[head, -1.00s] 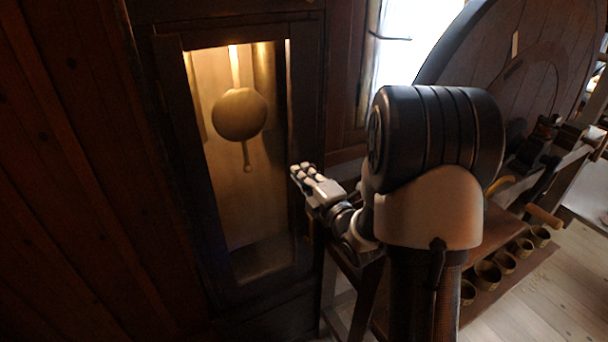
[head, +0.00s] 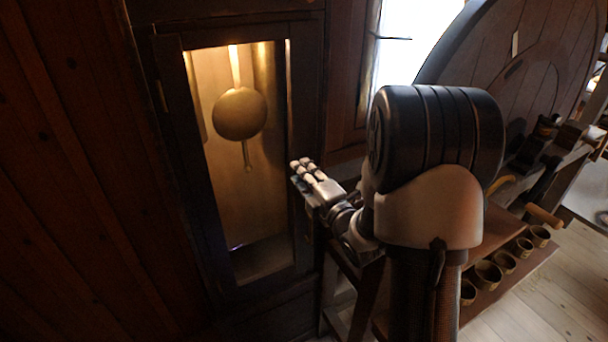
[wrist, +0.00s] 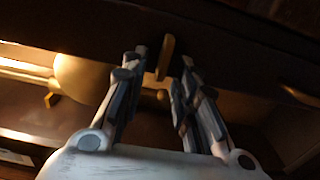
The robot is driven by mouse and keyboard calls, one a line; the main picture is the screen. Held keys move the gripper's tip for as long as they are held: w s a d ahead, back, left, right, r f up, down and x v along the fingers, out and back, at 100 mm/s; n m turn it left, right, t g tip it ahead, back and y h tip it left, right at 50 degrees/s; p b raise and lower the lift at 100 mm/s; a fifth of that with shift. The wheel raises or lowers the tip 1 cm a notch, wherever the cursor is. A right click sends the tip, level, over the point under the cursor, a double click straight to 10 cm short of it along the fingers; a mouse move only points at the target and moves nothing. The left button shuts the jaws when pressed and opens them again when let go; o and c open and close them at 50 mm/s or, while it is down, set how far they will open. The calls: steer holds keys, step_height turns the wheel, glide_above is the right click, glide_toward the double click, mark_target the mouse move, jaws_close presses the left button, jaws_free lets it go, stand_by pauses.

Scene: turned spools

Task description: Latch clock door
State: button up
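The clock door (head: 305,90) is a dark wooden frame around a tall glass pane, on the clock case at the left. It looks about flush with the case, but I cannot tell whether it is fully shut. My gripper (head: 300,178) is at the door's right edge, below mid-height. In the wrist view my gripper (wrist: 158,85) has its fingers apart, on either side of a small upright brass-coloured latch piece (wrist: 166,58). I cannot tell whether a finger touches it. The latch is hidden behind my fingers in the head view.
A brass pendulum (head: 240,114) hangs behind the glass. To the right a bench (head: 490,240) holds several small cups (head: 488,273), near a large round wooden wheel (head: 530,65). A bright window (head: 400,45) is behind my arm. Plank wall (head: 70,180) fills the left.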

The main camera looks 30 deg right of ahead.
steer(key=s, duration=0.7)
steer(key=shift+s, duration=0.25)
steer(key=shift+d, duration=0.1)
steer(key=s+a+r+m+g, duration=0.1)
steer(key=s+a+m+g, duration=0.3)
steer(key=s, duration=0.4)
steer(key=s+a+r+m+g, duration=0.1)
steer(key=s+a+m+g, duration=0.3)
steer(key=s+a+m, duration=0.2)
steer(key=s+a+r+m+g, duration=0.1)
steer(key=s+a+m+g, duration=0.4)
steer(key=s+m, duration=0.3)
steer(key=s, duration=0.4)
steer(key=shift+s+m+h, duration=0.25)
steer(key=shift+m+h, duration=0.05)
